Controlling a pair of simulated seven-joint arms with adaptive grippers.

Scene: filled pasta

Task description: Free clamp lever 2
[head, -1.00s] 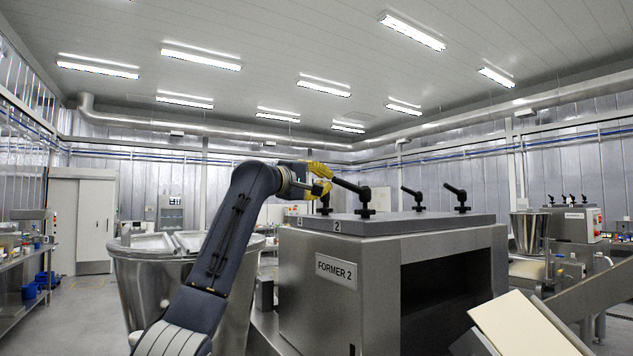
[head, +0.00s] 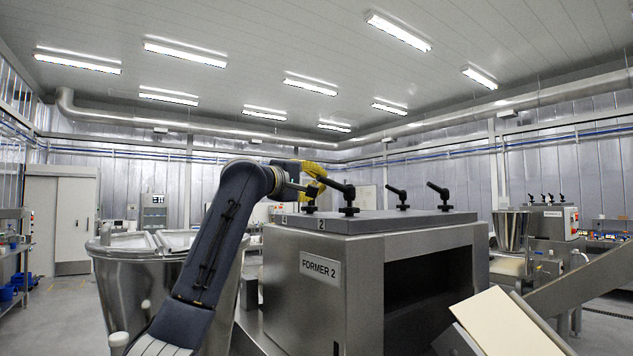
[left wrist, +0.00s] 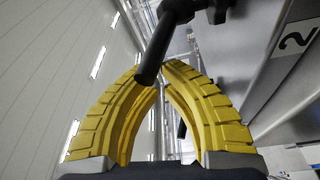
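Clamp lever 2 (head: 347,192) is a black lever on a short post, standing on the grey top plate of FORMER 2 (head: 300,290), behind the "2" label (head: 321,225). Its arm slants up toward my left gripper. In the left wrist view the lever (left wrist: 160,45) comes down from the top, its free end at the tips of the yellow fingers. My left gripper (left wrist: 158,68) has its fingertips close together around or just behind that end; I cannot tell whether they grip it. In the head view the left gripper (head: 314,175) is at the lever's left end. My right gripper is not in view.
Another black clamp lever (head: 310,203) stands close behind the gripper, partly hidden. Two more (head: 398,196) (head: 440,195) stand farther right on the plate. A steel vessel (head: 115,285) stands left of my left arm. A slanted cream panel (head: 510,325) is at lower right.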

